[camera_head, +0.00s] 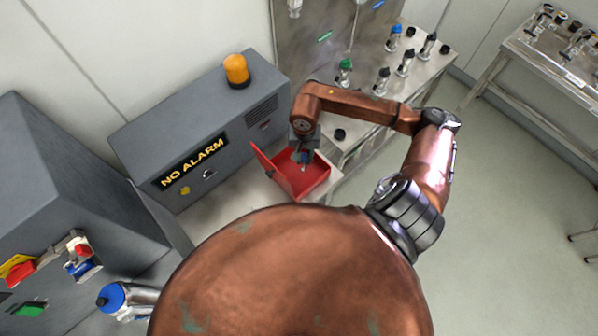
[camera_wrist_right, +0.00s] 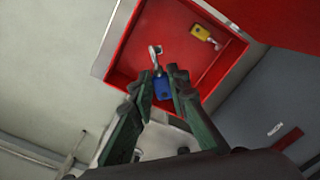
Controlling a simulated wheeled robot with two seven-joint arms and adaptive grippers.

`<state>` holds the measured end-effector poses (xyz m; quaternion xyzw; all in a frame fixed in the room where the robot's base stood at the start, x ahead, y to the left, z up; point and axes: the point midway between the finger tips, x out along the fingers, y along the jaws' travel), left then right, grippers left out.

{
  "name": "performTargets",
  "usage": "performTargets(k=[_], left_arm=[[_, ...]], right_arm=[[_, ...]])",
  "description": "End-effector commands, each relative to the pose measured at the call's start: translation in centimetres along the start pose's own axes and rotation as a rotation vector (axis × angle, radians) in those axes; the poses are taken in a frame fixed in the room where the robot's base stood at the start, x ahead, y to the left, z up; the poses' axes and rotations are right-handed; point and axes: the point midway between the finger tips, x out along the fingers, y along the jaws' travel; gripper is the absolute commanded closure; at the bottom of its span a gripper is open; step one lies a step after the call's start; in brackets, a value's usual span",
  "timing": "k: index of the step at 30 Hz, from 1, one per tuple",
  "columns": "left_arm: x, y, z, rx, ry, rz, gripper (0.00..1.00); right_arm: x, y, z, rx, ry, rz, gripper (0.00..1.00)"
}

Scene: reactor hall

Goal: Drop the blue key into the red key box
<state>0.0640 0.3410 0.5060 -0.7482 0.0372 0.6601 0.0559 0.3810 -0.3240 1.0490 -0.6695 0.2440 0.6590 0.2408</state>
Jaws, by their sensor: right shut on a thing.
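The red key box (camera_head: 316,183) stands open on a light ledge in the head view, its lid tilted up on the left. My right gripper (camera_head: 303,157) reaches down over the box. In the right wrist view it is shut on the blue key (camera_wrist_right: 162,89), whose metal shank points away from the fingers toward the box (camera_wrist_right: 181,47). The key appears within the box's outline; its height above the floor is hard to tell. A yellow-headed key (camera_wrist_right: 204,35) lies inside the box. My left gripper is not in view.
A grey console (camera_head: 205,140) reading "NO ALARM", with an orange beacon (camera_head: 236,70), stands left of the box. A metal bench (camera_head: 420,65) with several capped fittings is behind and right. A grey cabinet (camera_head: 60,180) with coloured handles is at left. Open floor lies right.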

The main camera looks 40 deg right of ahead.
Motion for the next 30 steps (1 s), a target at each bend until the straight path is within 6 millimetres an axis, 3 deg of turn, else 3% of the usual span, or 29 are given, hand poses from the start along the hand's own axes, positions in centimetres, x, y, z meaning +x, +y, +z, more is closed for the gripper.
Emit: performTargets(k=[6, 7, 15, 25, 30], left_arm=[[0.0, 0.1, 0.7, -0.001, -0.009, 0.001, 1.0], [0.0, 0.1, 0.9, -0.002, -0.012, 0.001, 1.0], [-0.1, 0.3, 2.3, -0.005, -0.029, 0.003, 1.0], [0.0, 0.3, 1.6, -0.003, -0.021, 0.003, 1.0], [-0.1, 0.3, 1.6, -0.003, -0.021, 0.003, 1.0]], right_arm=[[0.0, -0.1, 0.0, -0.001, 0.0, -0.001, 1.0], [0.0, -0.1, 0.0, -0.001, 0.0, -0.001, 0.83], [-0.1, -0.1, 0.0, -0.001, 0.0, -0.001, 0.64], [-0.4, -0.1, -0.1, -0.001, 0.001, -0.001, 0.64], [-2.6, -0.1, -0.2, -0.002, 0.004, -0.001, 0.64]])
